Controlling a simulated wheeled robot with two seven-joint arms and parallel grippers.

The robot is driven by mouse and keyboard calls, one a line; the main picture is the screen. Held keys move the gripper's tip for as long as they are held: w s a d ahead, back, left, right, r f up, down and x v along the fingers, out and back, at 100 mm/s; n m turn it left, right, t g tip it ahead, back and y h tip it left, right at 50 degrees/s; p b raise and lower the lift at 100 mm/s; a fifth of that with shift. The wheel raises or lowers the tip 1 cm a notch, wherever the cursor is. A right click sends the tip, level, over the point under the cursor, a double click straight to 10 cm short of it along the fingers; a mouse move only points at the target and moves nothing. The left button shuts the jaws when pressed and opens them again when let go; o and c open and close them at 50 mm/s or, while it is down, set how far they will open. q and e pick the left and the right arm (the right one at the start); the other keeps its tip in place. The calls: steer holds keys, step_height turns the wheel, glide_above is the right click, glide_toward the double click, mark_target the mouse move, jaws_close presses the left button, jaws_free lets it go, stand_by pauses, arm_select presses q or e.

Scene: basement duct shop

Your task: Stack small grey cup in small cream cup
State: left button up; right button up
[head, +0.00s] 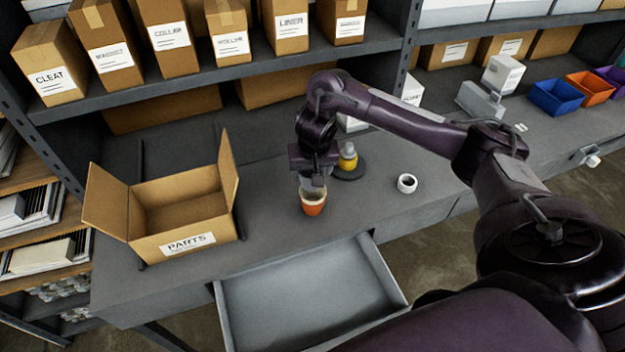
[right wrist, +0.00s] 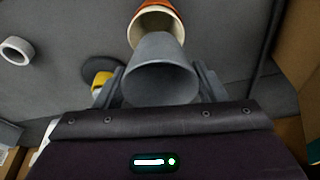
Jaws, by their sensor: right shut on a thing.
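My right gripper (head: 316,184) is shut on the small grey cup (right wrist: 160,72). In the right wrist view the fingers hold the grey cup from both sides, its wide end toward the camera. The small cream cup (right wrist: 150,24) shows as a cream rim and inside within an orange outer cup (right wrist: 174,9). In the head view the orange cup (head: 313,209) stands upright on the bench, directly below the gripper. The grey cup is at the cream cup's mouth; I cannot tell whether it touches or has entered. My left gripper is not in view.
An open cardboard parts box (head: 186,242) stands left on the bench (head: 265,165). A yellow object (head: 347,158) sits on a dark disc behind the cups. A white ring-shaped item (head: 407,183) lies to the right. An open empty drawer (head: 310,290) juts out in front.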

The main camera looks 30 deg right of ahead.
steer(key=shift+s+f, duration=0.15)
steer(key=shift+f, duration=0.45)
steer(key=shift+f+b, duration=0.35)
steer(key=shift+f, duration=0.4)
steer(key=shift+d+f, duration=0.1)
steer(key=shift+f, duration=0.45)
steer(key=shift+f, duration=0.6)
steer(key=o, duration=0.9)
steer(key=shift+o, duration=0.5)
